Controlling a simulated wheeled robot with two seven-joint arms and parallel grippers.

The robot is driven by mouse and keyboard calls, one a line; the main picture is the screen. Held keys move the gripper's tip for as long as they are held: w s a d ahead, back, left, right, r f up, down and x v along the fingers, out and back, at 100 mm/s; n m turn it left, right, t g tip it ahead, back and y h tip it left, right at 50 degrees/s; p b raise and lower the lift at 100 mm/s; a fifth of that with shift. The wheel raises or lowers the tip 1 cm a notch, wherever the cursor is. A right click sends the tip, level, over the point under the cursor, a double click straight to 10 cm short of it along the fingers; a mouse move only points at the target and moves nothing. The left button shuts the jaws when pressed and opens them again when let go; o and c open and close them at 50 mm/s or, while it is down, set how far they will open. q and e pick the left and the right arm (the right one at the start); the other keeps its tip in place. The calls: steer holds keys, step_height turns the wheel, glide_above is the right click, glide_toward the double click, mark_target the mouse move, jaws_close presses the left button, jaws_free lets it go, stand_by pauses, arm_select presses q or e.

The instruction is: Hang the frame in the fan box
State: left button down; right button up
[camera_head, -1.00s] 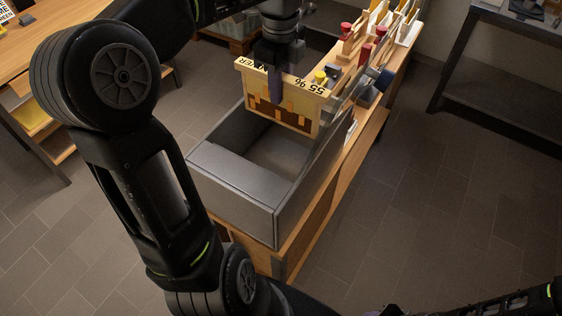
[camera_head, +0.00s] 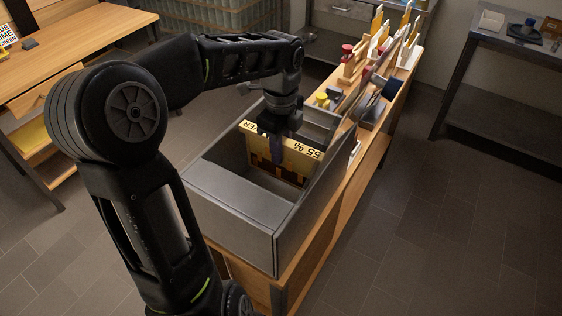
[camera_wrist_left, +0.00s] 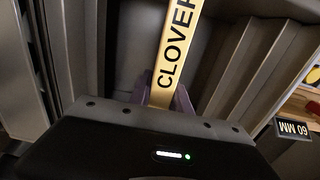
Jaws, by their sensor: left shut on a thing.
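The fan box is a grey open-topped box (camera_head: 240,196) on a wooden bench, seen in the head view. The frame (camera_head: 300,160) is yellowish wood with dark patches and black lettering on its top bar. It hangs upright, with its lower part down inside the box. My left gripper (camera_head: 277,150) is shut on the top bar of the frame, above the box. In the left wrist view the frame's top bar (camera_wrist_left: 177,45) reads "CLOVER" and runs between the fingers, with grey box walls on both sides. Whether the frame touches the box rim is hidden. My right gripper is not in view.
The wooden bench (camera_head: 345,200) continues back with a rack of coloured-handled tools (camera_head: 375,55) behind the box. A wooden desk (camera_head: 70,45) stands at left and a dark metal table (camera_head: 500,90) at right. A "60 MM" label (camera_wrist_left: 293,129) shows beside the box.

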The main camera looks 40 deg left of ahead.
arm_select(q)
steer(key=shift+f, duration=2.25)
steer(key=shift+f, duration=0.3)
steer(key=c, duration=1.2)
jaws_free()
step_height(320, 180, up, 13)
steer(key=shift+f, duration=0.15)
